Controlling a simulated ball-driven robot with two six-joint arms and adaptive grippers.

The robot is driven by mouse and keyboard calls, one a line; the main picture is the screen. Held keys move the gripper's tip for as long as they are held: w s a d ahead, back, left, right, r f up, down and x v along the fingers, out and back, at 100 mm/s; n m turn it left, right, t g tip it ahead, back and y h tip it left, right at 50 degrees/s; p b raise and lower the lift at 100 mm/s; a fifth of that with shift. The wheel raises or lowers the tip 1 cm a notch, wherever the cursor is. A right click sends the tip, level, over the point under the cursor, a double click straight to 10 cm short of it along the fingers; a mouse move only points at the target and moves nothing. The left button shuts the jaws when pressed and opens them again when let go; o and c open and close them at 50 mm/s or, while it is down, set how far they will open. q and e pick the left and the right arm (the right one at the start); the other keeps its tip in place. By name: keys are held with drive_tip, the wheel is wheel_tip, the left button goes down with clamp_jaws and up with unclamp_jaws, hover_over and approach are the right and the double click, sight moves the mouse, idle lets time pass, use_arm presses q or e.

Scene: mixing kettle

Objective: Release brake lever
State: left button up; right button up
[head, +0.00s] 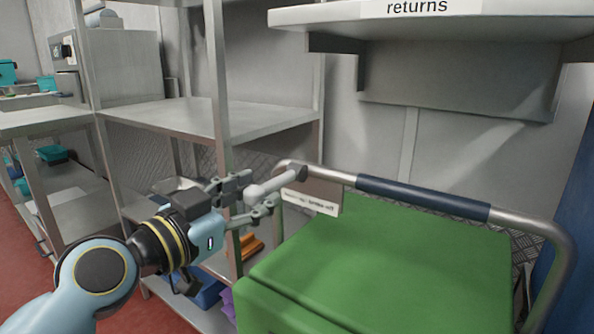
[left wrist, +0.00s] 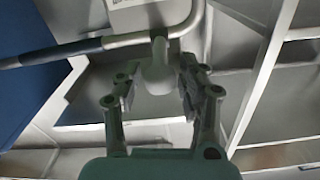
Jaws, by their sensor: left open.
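The brake lever (head: 275,184) is a pale grey rod with a rounded end, mounted by a dark pivot at the left corner of the cart's push handle (head: 345,177). In the head view it slants down to the left from the pivot. My left gripper (head: 262,194) is open, with its fingers on either side of the lever. In the left wrist view the lever's rounded end (left wrist: 158,72) sits between the two open fingers; I cannot tell whether they touch it. A small label plate (head: 313,196) hangs beside the pivot, its text too small to read surely. My right gripper is not in view.
A metal shelf rack (head: 200,118) stands close behind my left arm, with orange and blue items low down. A shelf marked "returns" (head: 420,18) overhangs above. A blue panel (head: 575,190) stands at the right.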

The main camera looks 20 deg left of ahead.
sight(273, 180)
use_arm(q)
drive_tip(key=shift+x, duration=1.9)
drive_tip(key=shift+w, duration=0.15)
drive_tip(key=shift+w+d, duration=0.2)
drive_tip(key=shift+w, duration=0.15)
clamp_jaws()
